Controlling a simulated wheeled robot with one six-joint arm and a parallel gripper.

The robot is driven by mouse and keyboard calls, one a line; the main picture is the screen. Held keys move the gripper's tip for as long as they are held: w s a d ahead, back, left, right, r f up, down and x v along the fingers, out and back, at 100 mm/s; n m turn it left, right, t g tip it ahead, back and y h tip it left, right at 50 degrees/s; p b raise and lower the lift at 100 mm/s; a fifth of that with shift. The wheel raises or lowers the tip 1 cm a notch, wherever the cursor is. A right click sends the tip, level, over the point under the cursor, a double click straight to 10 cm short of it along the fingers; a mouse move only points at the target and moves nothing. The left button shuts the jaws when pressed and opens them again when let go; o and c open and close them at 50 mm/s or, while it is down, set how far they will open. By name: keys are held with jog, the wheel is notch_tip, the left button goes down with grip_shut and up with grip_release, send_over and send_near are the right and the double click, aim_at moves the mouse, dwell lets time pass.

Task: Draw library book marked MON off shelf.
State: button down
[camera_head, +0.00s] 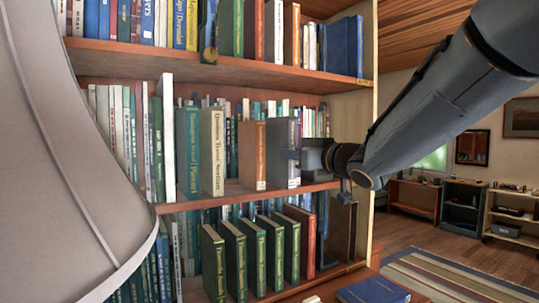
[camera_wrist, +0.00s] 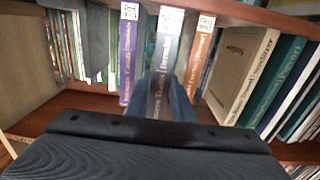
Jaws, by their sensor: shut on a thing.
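My gripper (camera_head: 290,154) reaches in from the right to the middle shelf and is shut on a grey book (camera_head: 278,140). In the wrist view my gripper (camera_wrist: 166,98) covers part of the grey book's spine (camera_wrist: 167,50). The grey book stands upright on the shelf. White labels show on the grey, purple (camera_wrist: 128,60) and orange-brown (camera_wrist: 198,62) books, but the lettering is too small to read, so I cannot tell which says MON. The orange-brown book (camera_head: 251,150) stands beside the grey one in the head view.
A thick tan book (camera_head: 211,150) and a teal book (camera_head: 188,150) stand further left on the middle shelf (camera_head: 240,192). Several green books (camera_head: 250,255) fill the shelf below. A pale curved shape (camera_head: 70,180) blocks the left side. The striped rug (camera_head: 450,280) lies right.

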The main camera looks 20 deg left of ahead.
jog(key=p+v, duration=0.2)
jog(key=v, duration=0.8)
jog(key=shift+s+d, duration=0.2)
jog(key=shift+s, duration=0.05)
